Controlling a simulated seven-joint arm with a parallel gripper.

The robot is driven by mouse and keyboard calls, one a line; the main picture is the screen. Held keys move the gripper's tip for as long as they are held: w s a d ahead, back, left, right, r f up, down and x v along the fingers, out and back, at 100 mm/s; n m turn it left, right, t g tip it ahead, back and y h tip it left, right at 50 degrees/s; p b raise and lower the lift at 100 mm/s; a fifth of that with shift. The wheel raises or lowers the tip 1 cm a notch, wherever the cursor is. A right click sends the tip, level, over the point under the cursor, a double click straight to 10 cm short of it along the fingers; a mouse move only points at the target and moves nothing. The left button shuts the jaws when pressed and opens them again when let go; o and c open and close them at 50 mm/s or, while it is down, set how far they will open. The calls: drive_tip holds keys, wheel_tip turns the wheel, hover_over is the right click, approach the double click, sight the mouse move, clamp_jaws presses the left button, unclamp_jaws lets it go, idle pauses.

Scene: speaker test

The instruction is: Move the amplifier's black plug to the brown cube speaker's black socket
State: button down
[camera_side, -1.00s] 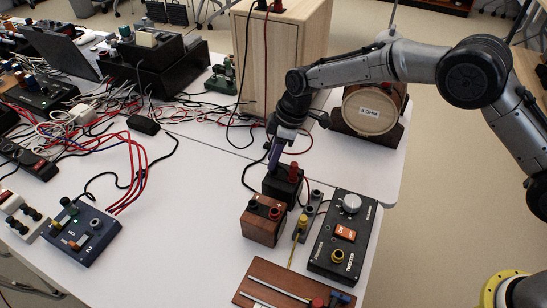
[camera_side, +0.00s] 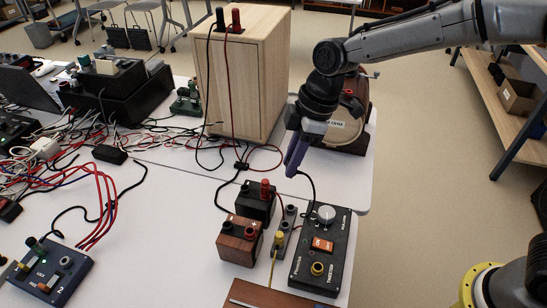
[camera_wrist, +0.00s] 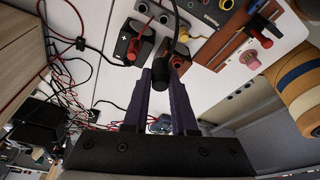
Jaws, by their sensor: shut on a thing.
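My gripper (camera_side: 292,168) is shut on a black plug (camera_wrist: 161,72), held above and to the right of the small black cube (camera_side: 256,203) in the side view. A black cable runs from the plug. In the wrist view the plug sits between my fingertips (camera_wrist: 166,84). A red plug (camera_side: 265,188) stands in the black cube. The brown cube speaker (camera_side: 238,245) stands in front of the black cube, with a black socket (camera_side: 232,222) and a red socket (camera_side: 250,233) on top. Both its sockets look empty.
A black box with an orange ON button (camera_side: 323,245) and a narrow grey strip (camera_side: 284,232) stand right of the cubes. A tall wooden cabinet (camera_side: 242,85) and a round drum-like speaker (camera_side: 345,125) stand behind. Loose cables cover the left. A brown board (camera_side: 255,293) lies in front.

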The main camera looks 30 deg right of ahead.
drive_tip(key=w+a+m, duration=0.1)
drive_tip(key=w+a, duration=0.3)
drive_tip(key=a, duration=0.3)
drive_tip(key=shift+n, duration=0.6)
drive_tip(key=shift+s+a+f, duration=0.2)
drive_tip(key=shift+a+f, duration=1.05)
drive_tip(key=shift+f, duration=0.5)
drive_tip(key=shift+s+a+f, duration=0.15)
drive_tip(key=shift+a+f, duration=1.1)
drive_tip(key=shift+f, duration=0.45)
drive_tip(key=shift+s+a+f, duration=0.2)
drive_tip(key=shift+a+f, duration=1.05)
drive_tip(key=shift+f, duration=0.5)
drive_tip(key=shift+f, duration=1.05)
drive_tip(key=c, duration=0.6)
unclamp_jaws()
drive_tip(key=shift+c, duration=0.2)
